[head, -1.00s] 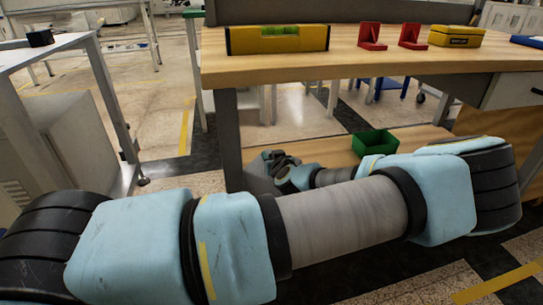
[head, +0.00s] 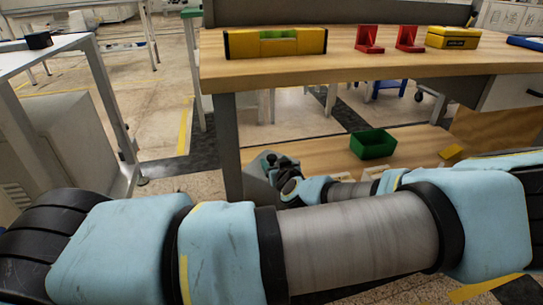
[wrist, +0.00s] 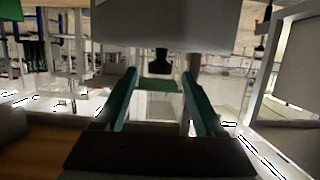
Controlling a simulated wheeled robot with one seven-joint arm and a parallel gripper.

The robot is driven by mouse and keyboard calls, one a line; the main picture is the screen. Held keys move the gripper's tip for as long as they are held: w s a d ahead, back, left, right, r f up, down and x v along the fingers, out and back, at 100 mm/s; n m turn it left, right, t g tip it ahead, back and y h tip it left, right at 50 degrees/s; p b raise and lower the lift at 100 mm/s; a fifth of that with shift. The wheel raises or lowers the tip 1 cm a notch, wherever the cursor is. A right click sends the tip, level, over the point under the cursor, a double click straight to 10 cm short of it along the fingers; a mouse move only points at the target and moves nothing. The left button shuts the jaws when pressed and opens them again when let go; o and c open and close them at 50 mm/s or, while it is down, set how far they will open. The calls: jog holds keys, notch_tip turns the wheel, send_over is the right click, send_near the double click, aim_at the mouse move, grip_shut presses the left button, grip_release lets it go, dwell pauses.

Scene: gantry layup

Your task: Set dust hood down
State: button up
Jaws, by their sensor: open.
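A grey, slant-sided piece (head: 257,184), which looks like the dust hood, stands at the left end of the low wooden shelf in the head view. The bench leg partly hides it. My gripper (head: 281,166) is dark and small there, close to its right side; whether they touch cannot be told. In the wrist view my gripper (wrist: 162,108) shows two teal fingers spread apart, with nothing clearly held between them. A pale grey block (wrist: 165,28) with a dark knob-like piece (wrist: 160,62) below it fills the top centre; I cannot tell if it is the hood.
The workbench top (head: 300,75) overhangs the shelf (head: 320,145) and carries a yellow level (head: 275,43), red brackets and a yellow case. A green bin (head: 373,144) stands on the shelf right of my gripper. A white table (head: 40,45) is at left.

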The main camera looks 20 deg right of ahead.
jog(key=shift+v, duration=2.6)
